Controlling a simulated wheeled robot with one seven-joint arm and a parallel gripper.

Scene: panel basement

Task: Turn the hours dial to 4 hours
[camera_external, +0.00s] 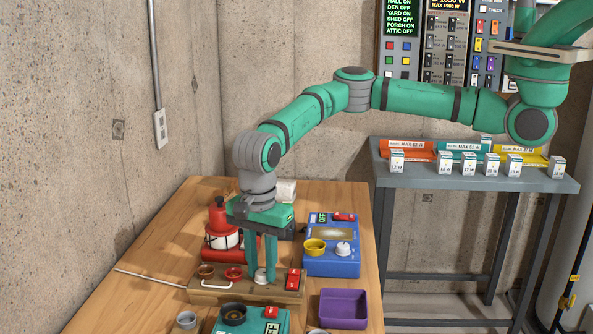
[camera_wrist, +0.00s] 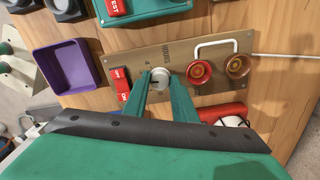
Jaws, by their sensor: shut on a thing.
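The hours dial is a small pale round knob (camera_wrist: 160,78) on a tan panel plate (camera_wrist: 182,50), with a printed label and faint marks beside it in the wrist view. It also shows at the foot of my fingers in the external view (camera_external: 261,276). My gripper (camera_wrist: 161,84) points down with its two green fingers on either side of the dial, shut on it. In the external view my gripper (camera_external: 261,270) stands over the same panel (camera_external: 215,293). The fingers hide part of the dial's surroundings. I cannot read which hour the dial points to.
On the panel, a red switch (camera_wrist: 122,86) sits on one side of the dial and two reddish round cups (camera_wrist: 199,72) on the other. A blue device (camera_external: 333,262), a purple tray (camera_external: 343,308) and a red lantern-like object (camera_external: 218,228) crowd the wooden table nearby.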

